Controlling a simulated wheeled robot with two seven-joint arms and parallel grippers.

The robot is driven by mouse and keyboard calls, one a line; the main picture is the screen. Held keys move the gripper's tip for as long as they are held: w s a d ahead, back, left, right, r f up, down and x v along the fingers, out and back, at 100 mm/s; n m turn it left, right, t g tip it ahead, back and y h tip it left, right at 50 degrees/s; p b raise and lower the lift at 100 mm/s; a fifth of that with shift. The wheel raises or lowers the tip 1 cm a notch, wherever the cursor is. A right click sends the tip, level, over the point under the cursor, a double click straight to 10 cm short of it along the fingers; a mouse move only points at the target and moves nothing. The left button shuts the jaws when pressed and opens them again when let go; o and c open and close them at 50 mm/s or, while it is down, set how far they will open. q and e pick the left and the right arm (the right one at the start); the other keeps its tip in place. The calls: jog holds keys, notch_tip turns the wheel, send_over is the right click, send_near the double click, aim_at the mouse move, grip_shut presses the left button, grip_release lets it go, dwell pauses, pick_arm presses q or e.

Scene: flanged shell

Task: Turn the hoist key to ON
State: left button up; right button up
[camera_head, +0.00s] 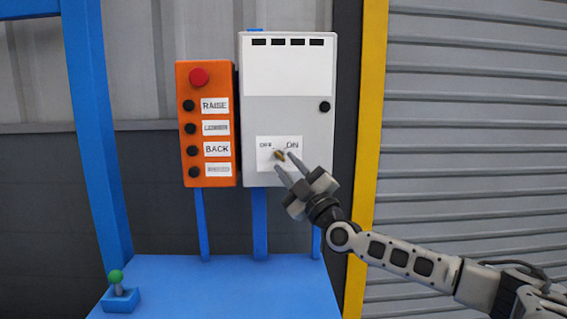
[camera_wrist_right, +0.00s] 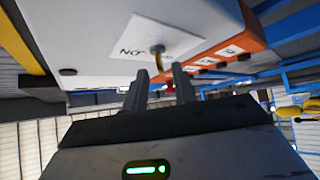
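The hoist key (camera_head: 279,155) is a small brass-coloured key on a white plate (camera_head: 264,161) marked OFF at left and ON at right, low on the grey-white control box (camera_head: 255,115). I cannot tell for sure which mark it points to. My right gripper (camera_head: 284,161) comes from the lower right, its two fingers open and its tips close to the key. In the right wrist view the key (camera_wrist_right: 159,60) shows just beyond and between the open fingertips (camera_wrist_right: 160,70), with a gap to each finger. My left gripper is not in view.
An orange pendant (camera_head: 207,125) with a red button and several black buttons hangs left of the box. A blue stand (camera_head: 215,285) lies below, with a green-knobbed lever (camera_head: 116,280). A yellow post (camera_head: 367,130) and grey shutter (camera_head: 475,130) are at right.

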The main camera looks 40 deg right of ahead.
aim_at(280, 156)
jog(key=shift+x, duration=1.2)
grip_shut()
